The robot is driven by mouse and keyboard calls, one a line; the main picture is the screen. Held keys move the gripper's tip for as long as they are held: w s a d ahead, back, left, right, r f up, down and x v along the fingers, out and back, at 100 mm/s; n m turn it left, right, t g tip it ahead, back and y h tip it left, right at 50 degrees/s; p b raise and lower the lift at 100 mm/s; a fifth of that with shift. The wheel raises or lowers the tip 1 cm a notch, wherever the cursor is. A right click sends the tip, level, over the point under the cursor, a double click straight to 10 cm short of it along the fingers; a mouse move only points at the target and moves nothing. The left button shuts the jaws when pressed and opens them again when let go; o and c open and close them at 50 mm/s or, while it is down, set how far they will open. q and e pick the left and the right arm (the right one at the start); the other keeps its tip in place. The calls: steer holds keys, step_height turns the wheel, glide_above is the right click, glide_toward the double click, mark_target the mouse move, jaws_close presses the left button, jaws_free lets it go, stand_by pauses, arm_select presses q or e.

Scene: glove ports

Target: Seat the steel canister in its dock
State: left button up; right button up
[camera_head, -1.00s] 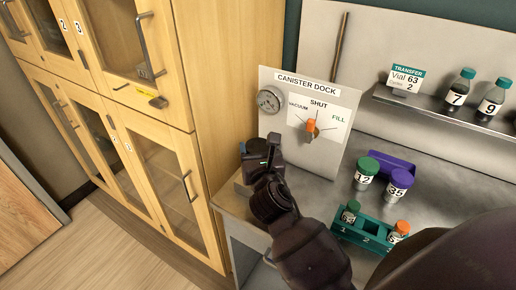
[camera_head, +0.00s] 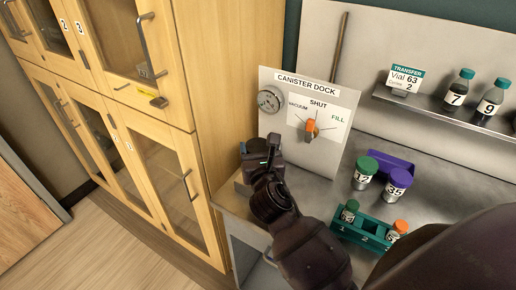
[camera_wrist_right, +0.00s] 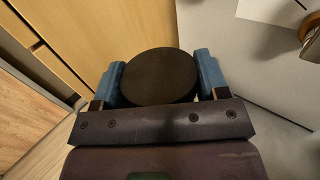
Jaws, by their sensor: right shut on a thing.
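My right gripper (camera_head: 247,176) is at the left end of the steel bench, in front of the panel labelled CANISTER DOCK (camera_head: 305,112). In the right wrist view its two blue fingers (camera_wrist_right: 161,75) are shut on the sides of a dark round-topped thing, which I take for the canister (camera_wrist_right: 160,78). My wrist and arm hide most of it in the head view. I cannot tell whether its base touches a dock seat. The panel's orange handle (camera_head: 311,126) points up towards SHUT. My left gripper is not in view.
A gauge (camera_head: 268,100) is on the panel. To the right stand a green-capped jar (camera_head: 364,173), a purple-capped jar (camera_head: 394,184) and a teal vial rack (camera_head: 362,229). A shelf (camera_head: 440,108) holds dark bottles. A wooden cabinet (camera_head: 235,90) stands close on the left.

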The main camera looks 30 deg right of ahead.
steer(key=shift+r+p, duration=0.1)
steer(key=shift+p, duration=0.25)
steer(key=shift+f+b, duration=0.4)
steer(key=shift+f, duration=0.25)
stand_by(0.6)
steer(key=o, duration=1.3)
steer(key=shift+s, duration=0.15)
steer(key=shift+p+v, duration=0.45)
steer(key=shift+v, duration=4.9)
